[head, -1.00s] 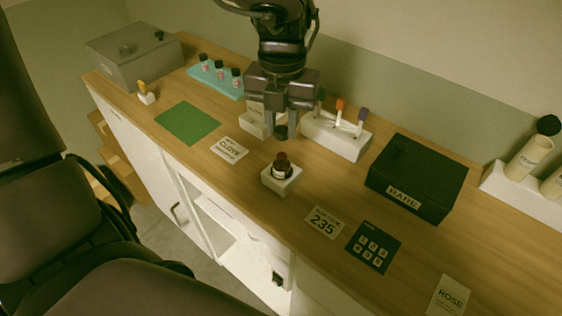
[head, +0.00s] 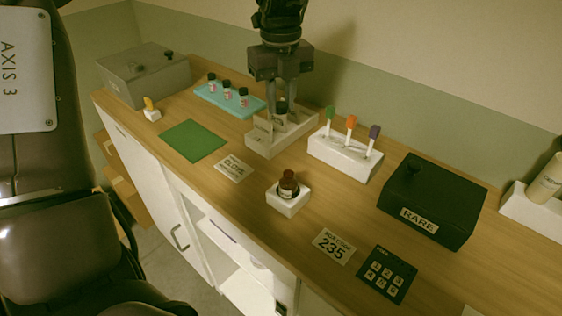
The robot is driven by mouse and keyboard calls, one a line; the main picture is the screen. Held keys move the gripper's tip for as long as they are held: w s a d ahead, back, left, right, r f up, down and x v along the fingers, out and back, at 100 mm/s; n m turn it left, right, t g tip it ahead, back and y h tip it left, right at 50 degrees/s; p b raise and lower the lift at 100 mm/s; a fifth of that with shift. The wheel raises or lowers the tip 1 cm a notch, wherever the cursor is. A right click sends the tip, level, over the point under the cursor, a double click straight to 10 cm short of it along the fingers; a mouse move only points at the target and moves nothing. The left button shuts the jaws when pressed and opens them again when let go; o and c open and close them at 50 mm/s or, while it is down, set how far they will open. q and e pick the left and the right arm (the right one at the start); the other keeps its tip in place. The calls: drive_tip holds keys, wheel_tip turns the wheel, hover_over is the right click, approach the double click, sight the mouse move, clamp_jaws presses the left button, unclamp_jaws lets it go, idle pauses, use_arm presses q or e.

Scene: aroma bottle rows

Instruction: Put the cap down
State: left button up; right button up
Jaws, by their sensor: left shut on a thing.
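My left gripper (head: 282,113) points down from the top of the head view, its fingers shut on a small dark cap (head: 281,105). The cap is over or in a shallow white tray (head: 268,153) with a small label at its left end; I cannot tell whether it touches the tray floor. An amber bottle (head: 288,187) stands upright in a white block (head: 287,205) nearer the front edge. Its top looks reddish brown, with no black cap on it. My right gripper is not in view.
A white rack (head: 341,163) with green, orange and purple-topped sticks stands close right of the tray. A teal rack (head: 213,97) of capped vials is to the left. A black RARE box (head: 430,205) is at right. A green mat (head: 192,140) lies bare.

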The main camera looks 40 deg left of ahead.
sight(281, 164)
use_arm(q)
wheel_tip(281, 164, down, 14)
drive_tip(key=shift+r, duration=0.1)
drive_tip(key=shift+w+f, duration=0.1)
drive_tip(key=shift+f, duration=0.2)
drive_tip(key=shift+f, duration=0.15)
drive_tip(key=o, duration=1)
wheel_tip(281, 164, up, 12)
drive_tip(key=shift+r, duration=0.25)
